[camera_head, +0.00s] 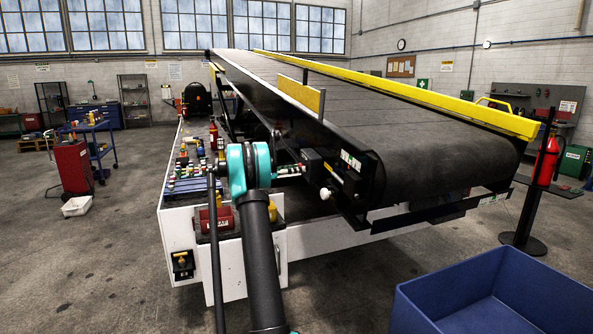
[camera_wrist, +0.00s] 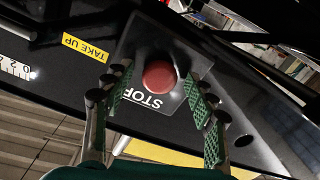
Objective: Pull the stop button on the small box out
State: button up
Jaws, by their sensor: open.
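The red stop button (camera_wrist: 159,76) shows as a round mushroom head in the wrist view. It stands on a small plate with the word STOP (camera_wrist: 147,99). My gripper (camera_wrist: 158,84) is open, with one green-padded finger on each side of the button in the picture. I see no clear contact; the exact depth gap cannot be told. In the head view my gripper (camera_head: 291,170) reaches toward the small dark box (camera_head: 318,165) on the side of the belt loader. The red button cannot be made out there.
The belt loader's conveyor (camera_head: 400,130) slopes up behind the box. A white knob (camera_head: 326,192) sits close below it. A TAKE UP label (camera_wrist: 86,47) lies beside the plate. A blue bin (camera_head: 430,312) stands at the front right; open floor lies left.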

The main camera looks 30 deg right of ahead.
jog(key=shift+d, duration=0.15)
jog(key=shift+c, duration=0.6)
grip_shut()
jog(key=shift+w+a, duration=0.25)
jog(key=shift+a, duration=0.65)
jog(key=shift+o, duration=0.6)
grip_release()
jog(key=w+a, duration=0.2)
jog(key=a, duration=1)
jog(key=shift+w, duration=0.15)
